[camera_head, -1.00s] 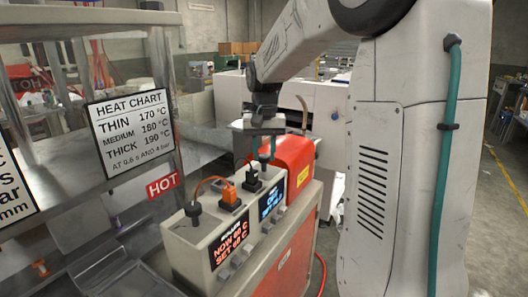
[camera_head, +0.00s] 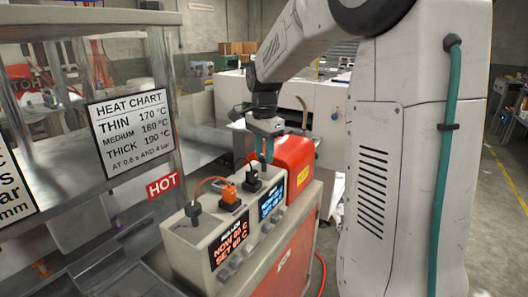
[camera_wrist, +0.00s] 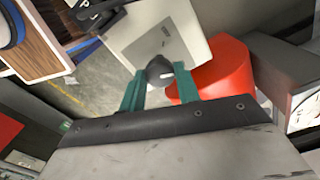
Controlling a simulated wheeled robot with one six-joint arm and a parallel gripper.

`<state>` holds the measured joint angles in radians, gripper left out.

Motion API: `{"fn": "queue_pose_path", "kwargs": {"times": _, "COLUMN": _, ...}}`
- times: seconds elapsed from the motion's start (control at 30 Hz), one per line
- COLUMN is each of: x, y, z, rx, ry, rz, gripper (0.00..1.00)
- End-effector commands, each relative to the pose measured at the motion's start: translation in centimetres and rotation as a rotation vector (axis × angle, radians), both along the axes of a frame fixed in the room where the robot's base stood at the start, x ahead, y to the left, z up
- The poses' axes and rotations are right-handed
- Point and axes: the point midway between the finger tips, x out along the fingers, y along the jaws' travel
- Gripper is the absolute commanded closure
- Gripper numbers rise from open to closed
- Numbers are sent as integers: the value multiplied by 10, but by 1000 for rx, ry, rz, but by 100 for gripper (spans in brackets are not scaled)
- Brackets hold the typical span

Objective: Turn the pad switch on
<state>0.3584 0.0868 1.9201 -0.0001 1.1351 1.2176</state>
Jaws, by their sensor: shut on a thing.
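The grey control box (camera_head: 183,240) has a left display (camera_head: 230,238) with orange text and a right display (camera_head: 271,200), the pad's, with blue text too small to read surely. My gripper (camera_head: 264,150) reaches down to the box's far end, beside the red housing. In the wrist view, the teal fingers of my gripper (camera_wrist: 148,92) are shut around a dark round knob (camera_wrist: 159,71) with a white mark, on the pale box top. The fingers hide the knob in the head view.
The red housing (camera_head: 296,155) stands close beside my gripper. An orange plug (camera_head: 229,194), a black plug (camera_head: 251,183) and another black knob (camera_head: 193,209) stand on the box top. A metal frame with a heat chart (camera_head: 130,130) is at the left.

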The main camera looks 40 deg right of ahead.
Motion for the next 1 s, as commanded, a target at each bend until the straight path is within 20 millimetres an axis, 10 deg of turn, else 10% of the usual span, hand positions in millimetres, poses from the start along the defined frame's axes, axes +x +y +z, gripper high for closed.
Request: {"fn": "queue_pose_path", "kwargs": {"times": 1.0, "x": 1, "y": 0, "z": 1, "rx": 1, "ry": -3, "rz": -449, "gripper": 90}}
